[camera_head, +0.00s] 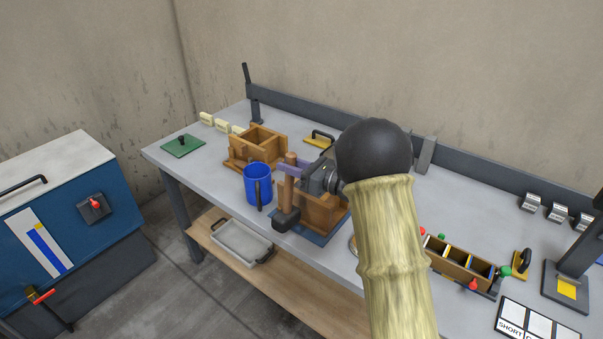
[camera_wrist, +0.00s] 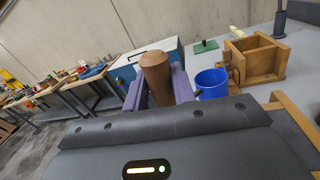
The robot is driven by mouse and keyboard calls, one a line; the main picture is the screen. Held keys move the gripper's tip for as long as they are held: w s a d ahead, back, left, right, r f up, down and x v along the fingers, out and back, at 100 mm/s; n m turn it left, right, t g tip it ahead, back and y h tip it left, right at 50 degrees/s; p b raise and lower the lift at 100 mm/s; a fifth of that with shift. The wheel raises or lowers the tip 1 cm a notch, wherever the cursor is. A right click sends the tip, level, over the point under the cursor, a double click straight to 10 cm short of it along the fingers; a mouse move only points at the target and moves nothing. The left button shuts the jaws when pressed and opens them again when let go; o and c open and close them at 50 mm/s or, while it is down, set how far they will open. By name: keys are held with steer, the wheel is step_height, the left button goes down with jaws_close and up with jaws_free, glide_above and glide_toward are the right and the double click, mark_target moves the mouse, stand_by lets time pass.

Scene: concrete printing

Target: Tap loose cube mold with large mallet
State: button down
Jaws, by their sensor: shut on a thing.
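My gripper (camera_head: 291,168) is shut on the brown wooden handle of the mallet (camera_head: 287,217). The handle stands roughly upright, with the dark head hanging at the bottom. The handle top also shows between my purple fingers in the wrist view (camera_wrist: 156,72); the head is hidden there. A wooden cube mold (camera_head: 322,213) sits on a blue plate below my gripper, partly covered by it. The mallet head is close to the mold's left front side; I cannot tell whether they touch. A second, open wooden mold (camera_head: 257,148) stands further back left, and shows in the wrist view (camera_wrist: 256,60).
A blue cup (camera_head: 257,186) stands close left of the mallet. A green plate (camera_head: 183,146) lies at the bench's left end. A wooden divided box (camera_head: 462,267) is at the right. A grey tray (camera_head: 242,243) is on the lower shelf. My arm hides the bench's middle.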

steer(key=shift+r, duration=0.15)
steer(key=shift+r, duration=5)
